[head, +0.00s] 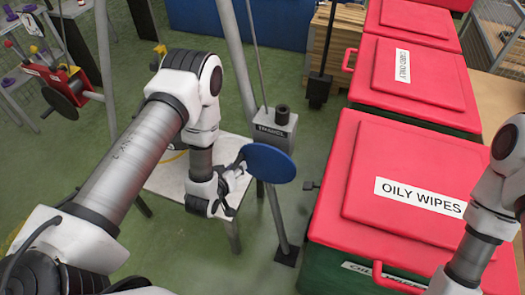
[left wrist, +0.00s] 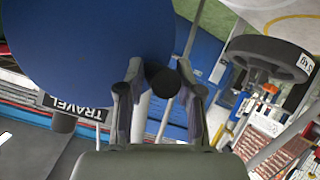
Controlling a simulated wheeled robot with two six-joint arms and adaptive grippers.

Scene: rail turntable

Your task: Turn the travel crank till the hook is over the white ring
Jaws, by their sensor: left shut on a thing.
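The travel crank is a blue disc (head: 268,163) beside a grey post box with a black cap and a TRAVEL label (head: 275,127). My left gripper (head: 235,177) is at the disc's left edge. In the left wrist view, its fingers are closed on the crank's dark round knob (left wrist: 162,79), with the blue disc (left wrist: 85,50) filling the upper left. A white board (head: 160,183) lies behind my left arm, with part of a yellow curve showing on it. I cannot clearly make out the hook or the white ring. My right arm shows at the right edge, its gripper out of view.
Red-lidded bins, one labelled OILY WIPES (head: 420,197), stand close on the right. A black block (head: 318,90) hangs on a rod at the back. A red box with a dark wheel (head: 60,103) is at far left. Slanted grey poles stand around the board.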

